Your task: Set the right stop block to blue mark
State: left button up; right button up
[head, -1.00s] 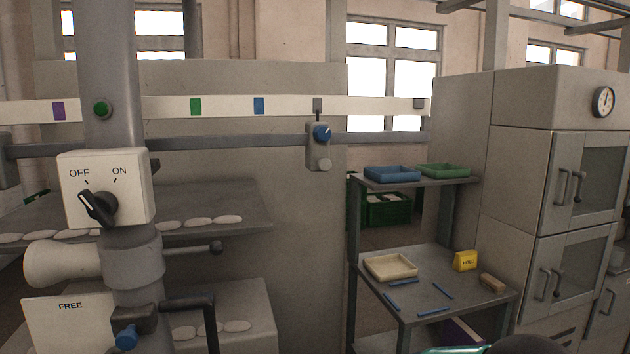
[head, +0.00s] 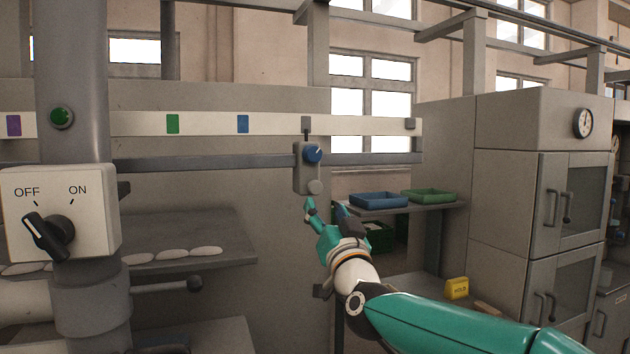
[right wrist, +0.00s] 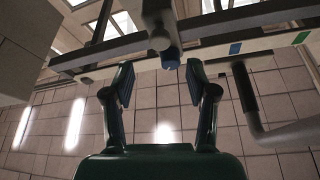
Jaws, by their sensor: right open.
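The right stop block (head: 301,172) is a grey block on the dark rail (head: 220,162), with a blue knob (head: 313,153) and a round grey knob (head: 315,187) on its front. Its pointer stands over the white strip, well right of the blue mark (head: 243,124). My right gripper (head: 325,208) is open and empty just below the block. In the right wrist view the block (right wrist: 157,14) and its blue knob lie ahead, beyond and between the open fingers (right wrist: 161,78). The blue mark (right wrist: 235,48) shows to the right there. My left gripper is out of view.
A green mark (head: 173,124) and a purple mark (head: 13,125) lie farther left on the strip. A post with an OFF/ON switch box (head: 97,235) stands at left. A shelf with a blue tray (head: 378,200) and a green tray (head: 428,196) is behind my right arm.

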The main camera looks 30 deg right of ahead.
aim_at(317, 189)
jog(key=p+x, duration=0.3)
jog(key=x, duration=0.5)
jog(key=shift+w+r, duration=0.1)
jog(key=shift+r, duration=0.05)
jog(key=shift+w+d+r+p, duration=0.1)
jog(key=shift+w+d+p, duration=0.2)
jog(key=shift+w+p, duration=0.25)
grip_shut()
